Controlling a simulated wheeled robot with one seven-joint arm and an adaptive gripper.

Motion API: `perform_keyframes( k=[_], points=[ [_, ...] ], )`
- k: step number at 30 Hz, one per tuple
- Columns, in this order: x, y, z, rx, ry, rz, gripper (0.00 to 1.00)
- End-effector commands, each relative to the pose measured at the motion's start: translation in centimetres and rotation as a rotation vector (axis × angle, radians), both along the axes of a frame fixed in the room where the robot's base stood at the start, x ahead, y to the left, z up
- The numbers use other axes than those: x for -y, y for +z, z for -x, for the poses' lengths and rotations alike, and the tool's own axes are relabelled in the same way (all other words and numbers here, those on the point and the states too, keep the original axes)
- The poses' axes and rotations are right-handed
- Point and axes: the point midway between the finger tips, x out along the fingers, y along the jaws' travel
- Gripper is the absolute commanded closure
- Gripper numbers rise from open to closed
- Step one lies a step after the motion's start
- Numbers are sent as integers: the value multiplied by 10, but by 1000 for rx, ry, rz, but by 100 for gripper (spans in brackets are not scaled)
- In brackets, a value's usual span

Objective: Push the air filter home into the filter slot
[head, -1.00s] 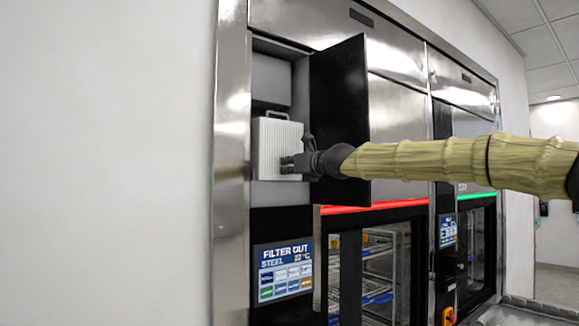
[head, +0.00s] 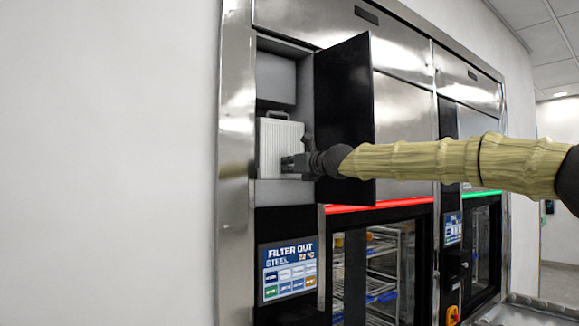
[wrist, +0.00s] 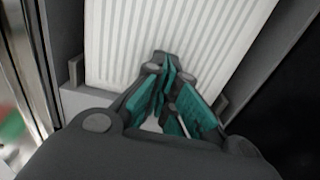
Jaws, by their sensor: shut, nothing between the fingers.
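The white pleated air filter (head: 281,141) with a grey handle on top sits upright in the filter slot (head: 303,75), the grey recess at the upper left of the left machine. My gripper (head: 287,163) is shut and empty, with its fingertips at the lower part of the filter's front face. The wrist view shows the pleated filter (wrist: 170,35) straight ahead, with the shut teal-padded fingers (wrist: 165,68) at its lower face. Whether the tips press on it I cannot tell. Grey guides stand at both lower sides of the filter.
The slot's black door (head: 345,110) stands open, just right of the slot, close behind my arm. The display (head: 289,271) below reads "FILTER OUT". A red light bar (head: 378,205) runs above the left machine's window.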

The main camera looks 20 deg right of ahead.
Motion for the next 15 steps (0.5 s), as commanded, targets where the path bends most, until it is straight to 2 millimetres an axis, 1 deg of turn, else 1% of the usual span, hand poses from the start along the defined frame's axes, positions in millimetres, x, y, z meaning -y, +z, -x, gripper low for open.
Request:
perform_keyframes(
  k=[15],
  points=[
    [13,-1,34,2,1,-2,100]
  ],
)
